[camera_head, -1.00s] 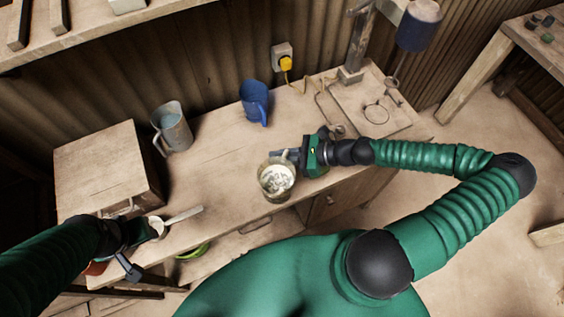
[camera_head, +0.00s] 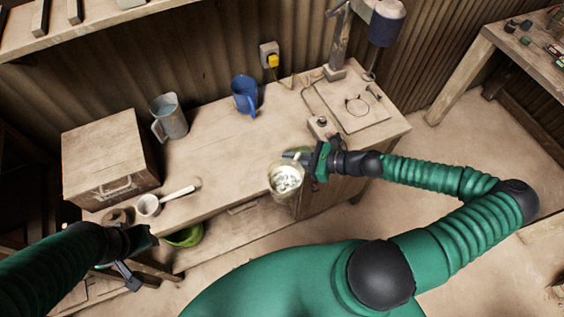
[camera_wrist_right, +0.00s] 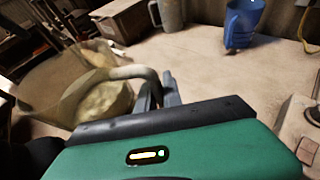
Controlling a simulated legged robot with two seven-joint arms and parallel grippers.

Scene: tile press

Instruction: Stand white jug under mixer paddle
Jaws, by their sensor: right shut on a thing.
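The pale jug (camera_head: 285,192) with whitish, lumpy contents is held up at the front of the bench by my right gripper (camera_head: 298,157). The gripper is shut on its handle (camera_wrist_right: 140,73). The jug's see-through body (camera_wrist_right: 50,90) also shows in the right wrist view. The mixer (camera_head: 386,25) stands at the back right, with its paddle (camera_head: 370,75) hanging over a base board (camera_head: 350,108). The jug is well to the left and front of the paddle. My left gripper (camera_head: 140,260) is low at the left front; its jaws are unclear.
A blue jug (camera_head: 245,97) and a grey jug (camera_head: 168,117) stand at the back of the bench. A wooden box (camera_head: 105,160), a white scoop (camera_head: 150,205) and a green bowl (camera_head: 185,236) are at left. A small switch box (camera_head: 320,125) sits left of the base board.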

